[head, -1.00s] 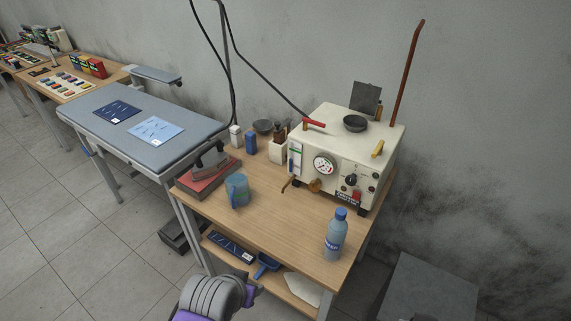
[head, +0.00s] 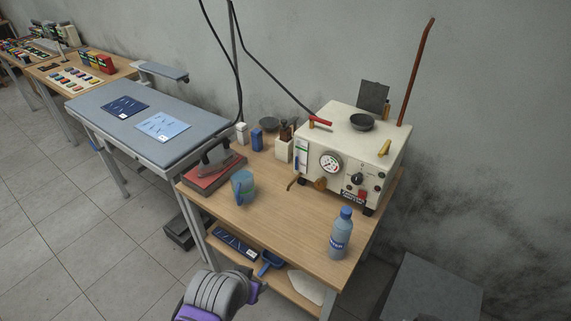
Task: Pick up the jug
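The jug (head: 243,187) is a small translucent blue-green vessel, standing upright on the wooden table (head: 280,223) near its left front edge. Its darker blue handle appears on the side facing me. A grey and purple part of my arm shows at the bottom of the head view, below and in front of the table and apart from the jug. No gripper fingertips can be made out, so neither gripper is clearly in view.
An iron (head: 215,158) on a red pad stands just left of the jug. A blue bottle (head: 341,234) stands at the right front. A cream steam generator (head: 345,160) fills the back right. The table's middle is clear.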

